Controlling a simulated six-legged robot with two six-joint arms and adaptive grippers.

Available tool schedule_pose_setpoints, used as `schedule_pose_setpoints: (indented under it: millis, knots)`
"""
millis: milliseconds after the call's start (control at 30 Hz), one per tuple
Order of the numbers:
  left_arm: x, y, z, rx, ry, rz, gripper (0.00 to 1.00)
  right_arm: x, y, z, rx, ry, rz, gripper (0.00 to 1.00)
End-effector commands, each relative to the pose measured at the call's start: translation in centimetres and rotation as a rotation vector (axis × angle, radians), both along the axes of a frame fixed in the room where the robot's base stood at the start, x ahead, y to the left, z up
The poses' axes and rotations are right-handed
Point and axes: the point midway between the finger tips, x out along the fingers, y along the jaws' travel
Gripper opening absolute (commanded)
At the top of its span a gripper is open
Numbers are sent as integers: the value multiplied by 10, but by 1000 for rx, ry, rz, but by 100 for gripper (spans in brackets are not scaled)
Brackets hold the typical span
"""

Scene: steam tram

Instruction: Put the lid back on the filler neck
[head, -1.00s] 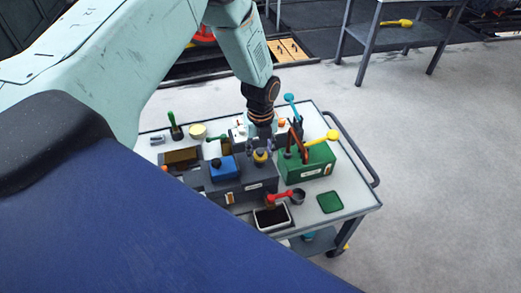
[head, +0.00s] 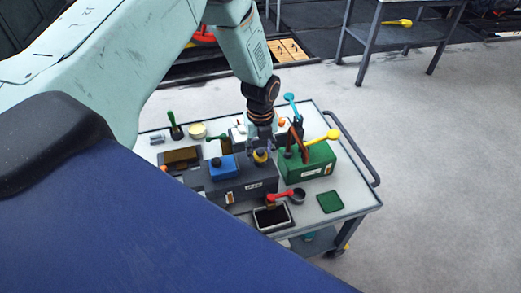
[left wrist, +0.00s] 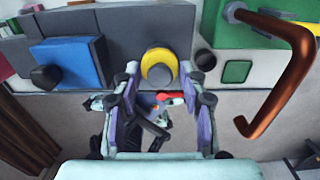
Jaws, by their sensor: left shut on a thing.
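The yellow round lid (head: 260,156) with a darker knob stands at the grey box in the middle of the trolley. It also shows in the left wrist view (left wrist: 158,66), over the grey box's top. My left gripper (head: 261,146) comes down from above and is shut on the lid. Its purple-grey fingers show on both sides of it in the left wrist view (left wrist: 158,82). The filler neck does not show clearly; the lid and fingers may hide it, and I cannot tell whether the lid touches it. My right gripper is out of view.
A blue box (head: 222,167) stands left of the lid, a green box (head: 307,162) with a copper handle (left wrist: 285,80) right of it. In front are a black tray (head: 272,217), a red-handled cup (head: 298,196) and a green mat (head: 330,202). A trolley rail (head: 352,148) bounds the right.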

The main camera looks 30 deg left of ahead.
Motion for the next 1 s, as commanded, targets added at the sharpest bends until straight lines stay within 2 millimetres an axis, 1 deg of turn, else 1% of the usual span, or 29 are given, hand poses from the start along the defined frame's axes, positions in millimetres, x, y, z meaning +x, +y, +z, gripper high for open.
schedule_pose_setpoints:
  millis: [967, 1000]
  knots:
    - [0, 0, 0, 0, 0, 0, 14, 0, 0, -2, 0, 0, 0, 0]
    - [0, 0, 0, 0, 0, 0, 45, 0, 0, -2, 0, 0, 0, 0]
